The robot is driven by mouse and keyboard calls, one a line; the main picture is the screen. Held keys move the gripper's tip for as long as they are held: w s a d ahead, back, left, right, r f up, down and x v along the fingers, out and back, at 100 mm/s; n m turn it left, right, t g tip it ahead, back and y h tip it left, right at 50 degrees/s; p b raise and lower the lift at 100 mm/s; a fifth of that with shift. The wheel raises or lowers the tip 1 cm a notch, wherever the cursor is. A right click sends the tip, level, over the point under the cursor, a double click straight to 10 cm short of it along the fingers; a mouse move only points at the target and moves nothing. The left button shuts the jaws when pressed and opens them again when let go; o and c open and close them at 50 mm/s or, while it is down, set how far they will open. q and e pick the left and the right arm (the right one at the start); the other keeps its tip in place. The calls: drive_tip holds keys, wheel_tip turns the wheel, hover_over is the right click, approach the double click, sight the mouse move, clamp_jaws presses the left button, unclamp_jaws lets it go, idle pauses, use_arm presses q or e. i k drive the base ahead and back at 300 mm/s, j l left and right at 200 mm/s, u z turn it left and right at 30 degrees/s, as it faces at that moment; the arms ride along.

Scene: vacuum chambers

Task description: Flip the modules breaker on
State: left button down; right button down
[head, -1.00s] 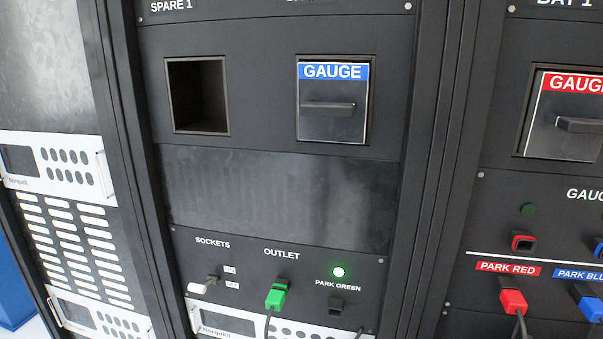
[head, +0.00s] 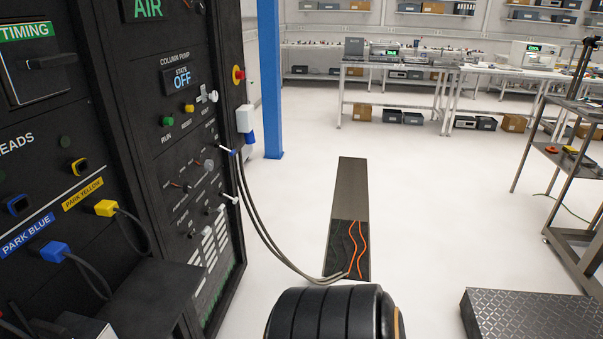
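I see no label reading modules in the head view, so I cannot pick out the modules breaker. A column pump panel (head: 178,112) stands on the left rack. Neither of my grippers is in view.
Yellow (head: 106,208) and blue (head: 54,251) plugs are in the left rack, above a dark shelf (head: 150,295). Cables run to a floor channel (head: 349,195). A blue post (head: 270,80), dark ribbed object (head: 325,312) and dark platform (head: 530,315) stand nearby.

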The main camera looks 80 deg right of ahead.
sight(229, 197)
drive_tip(key=z, duration=2)
drive_tip(key=i+l, duration=0.3)
drive_tip(key=i, duration=0.15)
drive_tip(key=i+l, duration=0.3)
drive_tip(key=i, duration=0.15)
drive_tip(key=i+l+z, duration=0.1)
drive_tip(key=i+l, duration=0.2)
drive_tip(key=i, duration=0.15)
drive_tip(key=i+l, duration=0.25)
drive_tip(key=i, duration=0.25)
drive_tip(key=i+l, duration=0.25)
drive_tip(key=i, duration=0.2)
drive_tip(key=z, duration=0.05)
